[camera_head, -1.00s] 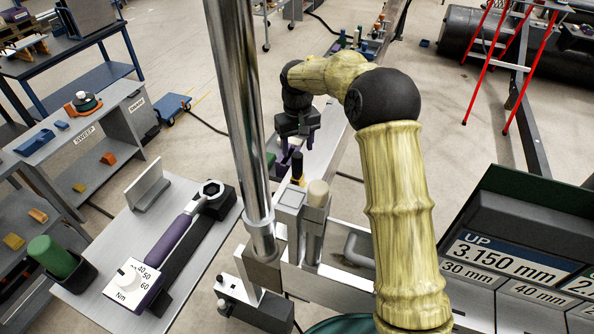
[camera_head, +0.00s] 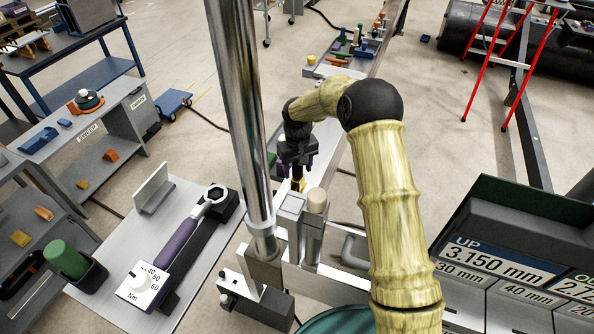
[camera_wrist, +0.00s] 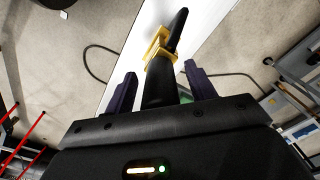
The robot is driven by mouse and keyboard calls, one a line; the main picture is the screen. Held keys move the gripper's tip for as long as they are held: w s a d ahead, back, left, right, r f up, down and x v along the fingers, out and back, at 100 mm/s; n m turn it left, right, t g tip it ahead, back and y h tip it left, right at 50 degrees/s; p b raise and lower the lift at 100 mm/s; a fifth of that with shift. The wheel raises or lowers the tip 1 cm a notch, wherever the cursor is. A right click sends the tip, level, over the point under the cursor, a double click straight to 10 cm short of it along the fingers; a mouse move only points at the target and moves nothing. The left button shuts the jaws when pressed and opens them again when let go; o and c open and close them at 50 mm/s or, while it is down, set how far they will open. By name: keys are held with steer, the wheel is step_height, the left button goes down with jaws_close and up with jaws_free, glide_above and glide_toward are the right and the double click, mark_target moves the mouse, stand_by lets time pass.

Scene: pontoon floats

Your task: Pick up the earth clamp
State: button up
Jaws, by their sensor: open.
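The earth clamp, a black handle with a brass-yellow frame (camera_wrist: 159,50), stands between my gripper's fingers in the wrist view. In the head view only its brass part (camera_head: 298,185) shows clearly, just below my gripper; the black handle is largely hidden by the gripper. My gripper (camera_wrist: 159,70) is open, with one dark purple finger on each side of the handle and visible gaps to both. In the head view my gripper (camera_head: 295,163) is above the long pale beam behind the steel post.
A shiny upright post (camera_head: 240,120) stands close left of my arm. A torque wrench (camera_head: 180,245) lies on a grey table at left. A green-edged display panel (camera_head: 505,250) is at lower right. Small parts stand farther along the beam (camera_head: 325,140).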

steer(key=shift+f, duration=0.45)
steer(key=shift+r, duration=0.1)
jaws_close()
